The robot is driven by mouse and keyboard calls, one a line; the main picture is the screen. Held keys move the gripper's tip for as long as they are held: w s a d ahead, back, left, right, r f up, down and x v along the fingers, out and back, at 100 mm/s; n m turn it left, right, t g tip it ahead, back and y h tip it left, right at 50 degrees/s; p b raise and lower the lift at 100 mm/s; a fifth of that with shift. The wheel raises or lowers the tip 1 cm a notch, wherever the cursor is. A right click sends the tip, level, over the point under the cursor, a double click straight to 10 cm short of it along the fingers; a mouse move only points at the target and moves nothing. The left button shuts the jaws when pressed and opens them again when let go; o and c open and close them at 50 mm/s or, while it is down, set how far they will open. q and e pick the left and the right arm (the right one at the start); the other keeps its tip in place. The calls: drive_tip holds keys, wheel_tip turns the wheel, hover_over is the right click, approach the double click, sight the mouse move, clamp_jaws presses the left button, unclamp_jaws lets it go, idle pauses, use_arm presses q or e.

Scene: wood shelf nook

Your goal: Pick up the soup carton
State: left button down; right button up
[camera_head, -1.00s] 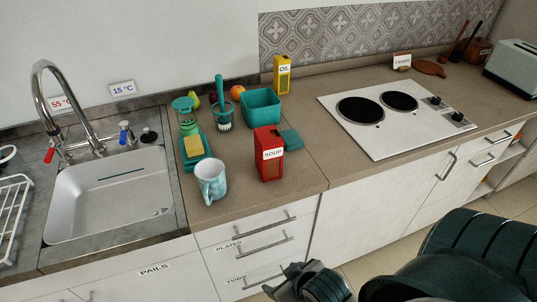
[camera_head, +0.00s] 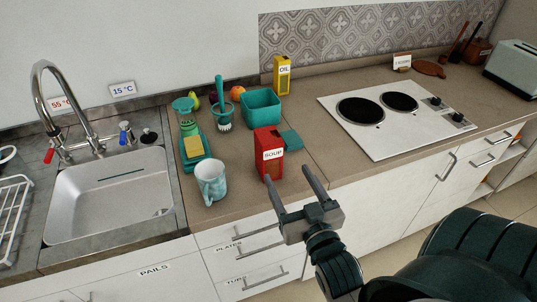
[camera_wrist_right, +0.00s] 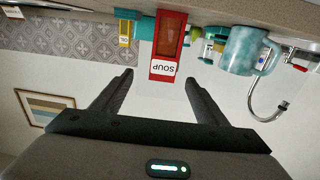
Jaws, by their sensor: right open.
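The red soup carton (camera_head: 268,142) stands upright on the brown counter, with a white SOUP label on its front. My right gripper (camera_head: 290,180) is open and empty, just in front of the carton near the counter's front edge, with its fingers pointing toward it. In the right wrist view the carton (camera_wrist_right: 168,42) appears upside down, beyond and between the two spread fingers (camera_wrist_right: 158,82). I see no contact between the fingers and the carton. My left gripper is not in view.
A blue marbled mug (camera_head: 211,182) stands left of the carton. A teal bin (camera_head: 262,107), a teal lid-like piece (camera_head: 292,140) and a yellow oil carton (camera_head: 282,75) are behind it. The hob (camera_head: 395,145) is to the right, the sink (camera_head: 110,200) to the left.

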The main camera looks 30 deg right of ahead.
sight(276, 154)
drive_tip(key=shift+w, duration=0.1)
drive_tip(key=p+x, duration=0.3)
drive_tip(key=x, duration=0.7)
drive_tip(key=shift+w+p, duration=0.35)
drive_tip(key=shift+w, duration=0.05)
drive_tip(key=shift+w+d+f, duration=0.1)
drive_tip(key=shift+w+d, duration=0.1)
drive_tip(key=shift+w, duration=0.45)
drive_tip(key=shift+w+p, duration=0.3)
drive_tip(key=shift+p, duration=0.05)
drive_tip(key=x, duration=0.1)
drive_tip(key=p+x, duration=0.2)
drive_tip(key=x, duration=0.1)
drive_tip(key=shift+a, duration=0.3)
drive_tip(key=shift+w+d, duration=0.1)
drive_tip(key=shift+w, duration=0.25)
